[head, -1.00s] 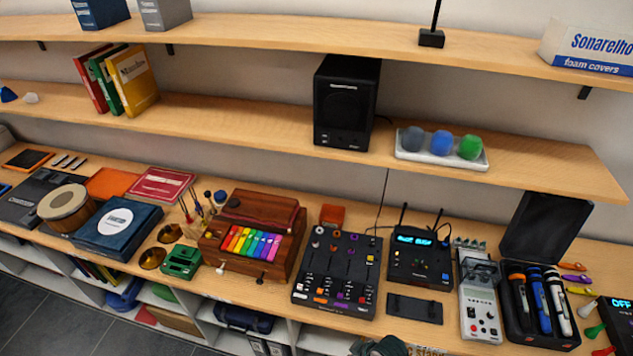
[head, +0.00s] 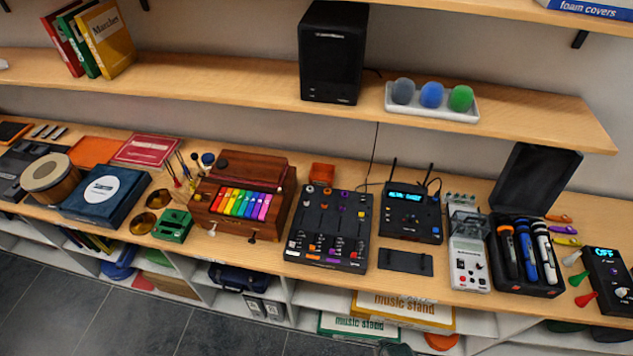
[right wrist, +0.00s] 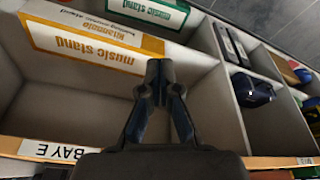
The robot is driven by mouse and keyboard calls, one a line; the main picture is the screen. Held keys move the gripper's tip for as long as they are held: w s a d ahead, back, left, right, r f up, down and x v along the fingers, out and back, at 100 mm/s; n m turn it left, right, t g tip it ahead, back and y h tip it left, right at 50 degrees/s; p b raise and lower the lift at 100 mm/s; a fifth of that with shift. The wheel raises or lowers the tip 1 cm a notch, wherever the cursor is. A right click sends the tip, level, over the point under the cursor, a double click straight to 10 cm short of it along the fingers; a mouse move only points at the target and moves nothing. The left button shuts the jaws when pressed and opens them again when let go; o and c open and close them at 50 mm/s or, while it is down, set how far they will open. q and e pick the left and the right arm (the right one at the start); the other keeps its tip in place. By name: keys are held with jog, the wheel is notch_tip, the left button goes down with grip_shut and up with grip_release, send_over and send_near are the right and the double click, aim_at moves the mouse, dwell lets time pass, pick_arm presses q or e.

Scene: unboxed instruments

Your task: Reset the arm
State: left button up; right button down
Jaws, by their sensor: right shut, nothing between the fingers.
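My right gripper (right wrist: 158,75) shows in the right wrist view with its dark fingers together and nothing between them. It is in front of the open shelf bays below the counter, near a music stand box (right wrist: 95,45). I cannot tell how far it is from the box. In the head view neither gripper can be made out; only a small dark shape shows at the bottom edge. My left gripper is in no view.
The wooden counter (head: 330,272) carries a black mixer (head: 328,225), a wooden box with coloured keys (head: 240,195), a black receiver (head: 410,212) and an open microphone case (head: 525,285). A shelf above holds a black speaker (head: 332,50). Grey floor (head: 120,320) is free in front.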

jog(key=s+f+g+b, duration=0.1)
jog(key=s+f+b, duration=0.15)
jog(key=f, duration=0.85)
jog(key=s+f+b, duration=0.1)
jog(key=s+f, duration=0.2)
jog(key=f, duration=0.8)
jog(key=s+d+f+b, duration=0.1)
jog(key=s+f, duration=0.7)
jog(key=s+d+f+g+b, duration=0.1)
jog(key=s+d+f+b, duration=0.1)
jog(key=s+f, duration=0.5)
jog(key=shift+s+d+f, duration=0.25)
jog(key=shift+s+f, duration=0.1)
jog(key=shift+f, duration=0.2)
